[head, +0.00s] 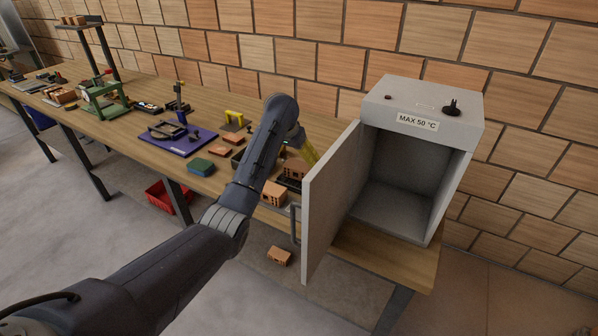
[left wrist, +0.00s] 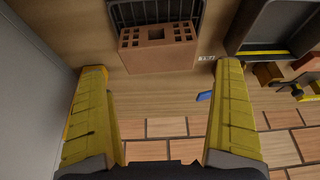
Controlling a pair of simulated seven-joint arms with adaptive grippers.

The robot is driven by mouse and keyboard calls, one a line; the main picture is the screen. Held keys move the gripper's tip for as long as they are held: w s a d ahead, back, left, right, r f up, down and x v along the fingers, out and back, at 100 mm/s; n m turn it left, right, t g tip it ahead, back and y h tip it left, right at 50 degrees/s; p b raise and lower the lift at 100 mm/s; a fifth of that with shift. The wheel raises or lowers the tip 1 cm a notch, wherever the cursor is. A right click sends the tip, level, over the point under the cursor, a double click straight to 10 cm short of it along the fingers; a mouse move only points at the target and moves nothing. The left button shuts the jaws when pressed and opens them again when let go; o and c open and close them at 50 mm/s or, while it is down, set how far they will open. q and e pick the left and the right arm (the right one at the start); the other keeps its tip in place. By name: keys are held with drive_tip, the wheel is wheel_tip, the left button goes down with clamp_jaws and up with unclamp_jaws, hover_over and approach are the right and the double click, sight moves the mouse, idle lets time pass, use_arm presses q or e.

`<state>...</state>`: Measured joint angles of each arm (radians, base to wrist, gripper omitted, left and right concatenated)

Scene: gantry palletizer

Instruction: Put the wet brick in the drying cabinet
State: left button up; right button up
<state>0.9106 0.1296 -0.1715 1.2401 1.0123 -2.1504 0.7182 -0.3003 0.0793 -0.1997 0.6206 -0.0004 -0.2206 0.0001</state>
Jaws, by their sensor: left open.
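The drying cabinet (head: 418,112), a light grey box labelled "MAX 50 °C", stands at the right end of the bench. Its door (head: 330,205) is swung open to the left and the visible inside is empty. My left gripper (head: 308,153) has yellow fingers and is partly hidden behind my arm and the door. In the left wrist view it (left wrist: 160,112) is open and empty. A reddish-brown brick with holes (left wrist: 158,56) lies at a black wire rack, ahead of the fingertips and apart from them. I cannot tell by its look whether it is wet.
Another brick (head: 273,193) sits at the bench's front edge, and one (head: 279,256) lies lower, below the bench top. A purple mat (head: 178,141) and a green box (head: 200,167) lie to the left. A dark tray (left wrist: 262,48) shows beside the rack. A red crate (head: 160,196) is under the bench.

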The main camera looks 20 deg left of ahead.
sight(299, 165)
use_arm(q)
drive_tip(key=shift+x, duration=2.85)
drive_tip(key=c, duration=1.1)
drive_tip(key=shift+c, duration=0.7)
drive_tip(key=shift+r, duration=0.2)
